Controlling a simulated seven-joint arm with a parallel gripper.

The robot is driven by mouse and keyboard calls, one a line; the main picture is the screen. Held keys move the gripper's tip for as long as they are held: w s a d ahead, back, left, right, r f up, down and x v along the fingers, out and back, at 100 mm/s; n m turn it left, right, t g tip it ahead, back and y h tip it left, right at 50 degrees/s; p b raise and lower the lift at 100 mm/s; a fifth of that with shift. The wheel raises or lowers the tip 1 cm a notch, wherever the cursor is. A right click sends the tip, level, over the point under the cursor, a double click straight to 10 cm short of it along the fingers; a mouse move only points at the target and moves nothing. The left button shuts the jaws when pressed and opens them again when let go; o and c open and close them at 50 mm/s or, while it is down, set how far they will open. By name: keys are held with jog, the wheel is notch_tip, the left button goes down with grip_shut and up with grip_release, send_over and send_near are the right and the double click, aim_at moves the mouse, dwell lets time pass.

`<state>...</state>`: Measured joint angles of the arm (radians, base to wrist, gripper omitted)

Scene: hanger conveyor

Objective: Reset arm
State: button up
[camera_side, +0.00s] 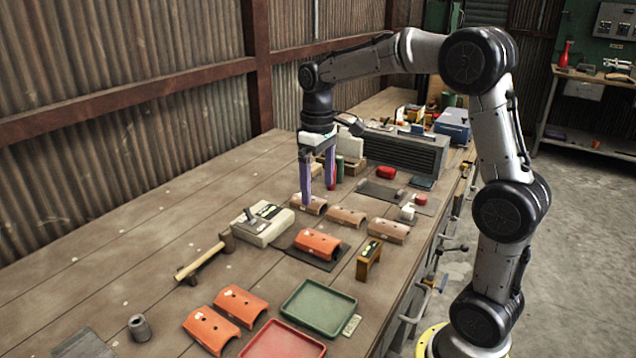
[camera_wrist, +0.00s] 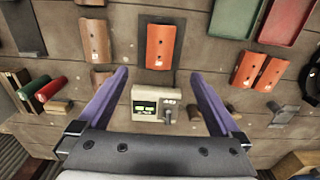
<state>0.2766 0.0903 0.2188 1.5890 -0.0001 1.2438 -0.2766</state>
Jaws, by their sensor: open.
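My gripper (camera_side: 318,180) hangs from the arm, pointing down above the wooden bench, in the side view. Its two purple fingers are apart with nothing between them. In the wrist view the open fingers (camera_wrist: 162,88) frame a beige device with a green display (camera_wrist: 152,104), which lies on the bench below. In the side view this beige device (camera_side: 262,224) stands left of the gripper. An orange curved piece (camera_side: 318,243) lies on a dark mat (camera_side: 325,265) in front of the device; it also shows in the wrist view (camera_wrist: 160,46).
Brown curved pieces (camera_side: 347,217) lie in a row behind the mat. Two orange curved pieces (camera_side: 240,304), a green tray (camera_side: 318,305) and a red tray (camera_side: 283,343) are nearer the camera. A hammer (camera_side: 205,260) lies at left. A dark grey box (camera_side: 400,153) stands behind.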

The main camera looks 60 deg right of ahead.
jog(key=s+a+r+n+t, duration=0.1)
jog(key=s+a+r+t, duration=0.2)
jog(key=s+a+r, duration=0.5)
jog(key=s+a+f+t, duration=0.1)
jog(key=s+f, duration=0.2)
jog(key=s, duration=0.3)
jog(key=s+a+f+m+t, duration=0.1)
jog(key=s+f, duration=0.3)
jog(key=s, duration=0.2)
jog(key=shift+s+a+f+t, duration=0.15)
jog(key=shift+s+a+t, duration=0.1)
jog(key=shift+s+t, duration=0.05)
